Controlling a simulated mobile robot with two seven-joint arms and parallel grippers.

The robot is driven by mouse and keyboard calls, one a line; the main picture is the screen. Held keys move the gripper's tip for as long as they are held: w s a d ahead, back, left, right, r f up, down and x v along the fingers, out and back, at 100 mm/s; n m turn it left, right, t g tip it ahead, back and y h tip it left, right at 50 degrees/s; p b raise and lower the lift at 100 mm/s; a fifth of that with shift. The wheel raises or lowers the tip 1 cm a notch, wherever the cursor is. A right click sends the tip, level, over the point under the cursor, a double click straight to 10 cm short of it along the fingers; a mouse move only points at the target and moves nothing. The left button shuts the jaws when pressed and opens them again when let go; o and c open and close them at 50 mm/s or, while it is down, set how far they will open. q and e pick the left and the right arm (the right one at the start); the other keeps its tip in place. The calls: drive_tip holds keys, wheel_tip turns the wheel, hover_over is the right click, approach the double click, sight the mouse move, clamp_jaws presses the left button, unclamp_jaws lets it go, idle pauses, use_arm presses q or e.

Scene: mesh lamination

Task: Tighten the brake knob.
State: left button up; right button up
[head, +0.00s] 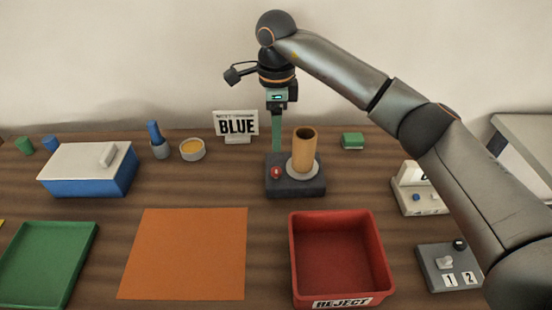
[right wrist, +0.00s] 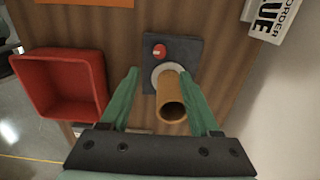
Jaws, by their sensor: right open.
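The dark base (head: 295,187) stands at the back middle of the table. A small red knob (head: 276,172) sits on its left part and also shows in the right wrist view (right wrist: 159,51). A tan tube (head: 304,152) stands upright on a pale disc on the same base. My right gripper (head: 277,150) points down with green fingers, above the back left of the base. In the right wrist view its open fingers (right wrist: 160,72) appear on either side of the tube (right wrist: 171,98); contact cannot be told. My left gripper is out of view.
A red REJECT bin (head: 342,255) stands in front of the base, beside an orange sheet (head: 185,252). The BLUE sign (head: 236,125) is behind left. A small green block (head: 352,141) lies behind right. A grey switch box (head: 448,265) is at front right.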

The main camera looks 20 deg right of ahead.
sight(276, 170)
wheel_tip(276, 170, down, 11)
drive_tip(key=shift+r+p, duration=0.15)
drive_tip(key=shift+p, duration=0.45)
clamp_jaws()
